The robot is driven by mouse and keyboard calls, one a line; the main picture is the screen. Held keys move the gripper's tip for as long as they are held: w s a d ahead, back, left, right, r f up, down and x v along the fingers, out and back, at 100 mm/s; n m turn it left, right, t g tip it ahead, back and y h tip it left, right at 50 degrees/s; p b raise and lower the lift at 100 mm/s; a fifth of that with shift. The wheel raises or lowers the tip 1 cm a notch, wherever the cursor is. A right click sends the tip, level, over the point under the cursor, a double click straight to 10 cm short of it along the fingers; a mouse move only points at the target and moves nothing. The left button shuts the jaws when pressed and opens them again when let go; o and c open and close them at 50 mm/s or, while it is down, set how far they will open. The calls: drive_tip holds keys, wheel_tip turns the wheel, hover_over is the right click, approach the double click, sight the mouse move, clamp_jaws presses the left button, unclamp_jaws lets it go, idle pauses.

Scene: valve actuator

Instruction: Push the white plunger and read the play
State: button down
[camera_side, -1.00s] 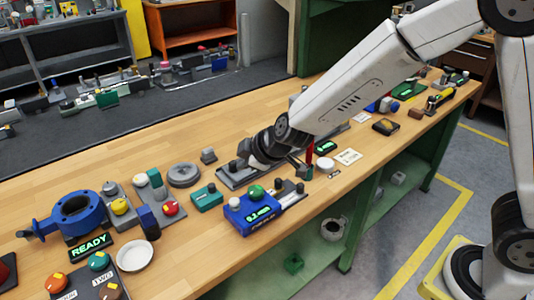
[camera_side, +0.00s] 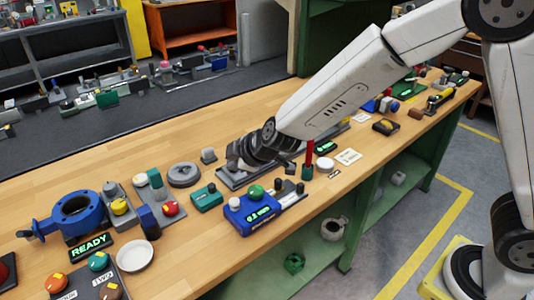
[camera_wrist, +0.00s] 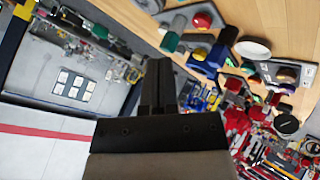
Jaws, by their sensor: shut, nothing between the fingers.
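The blue gauge box (camera_side: 263,215) stands near the front edge of the bench in the side view. A white round plunger (camera_side: 235,202) stands at its left end, and a green knob (camera_side: 256,192) beside it. Its lit green display (camera_side: 259,214) shows a value in mm, too small to read surely. My wrist is behind and above the box. My gripper's dark fingers seem to show at the wrist's right (camera_side: 289,165), apart from the plunger. In the wrist view my gripper (camera_wrist: 158,65) is shut and empty. I cannot make out the plunger there.
A teal box (camera_side: 206,197) stands left of the gauge. A grey plate (camera_side: 232,180) lies behind it, under my wrist. A red upright post (camera_side: 310,152) and a white disc (camera_side: 325,164) stand to the right. A white bowl (camera_side: 135,256) is at front left.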

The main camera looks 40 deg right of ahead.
sight(237, 202)
drive_tip(key=shift+f, duration=0.2)
drive_tip(key=shift+f, duration=4.1)
drive_tip(key=shift+f, duration=0.95)
idle(0.4)
drive_tip(key=shift+r, duration=0.95)
drive_tip(key=shift+r, duration=0.1)
drive_tip(key=shift+r, duration=2.45)
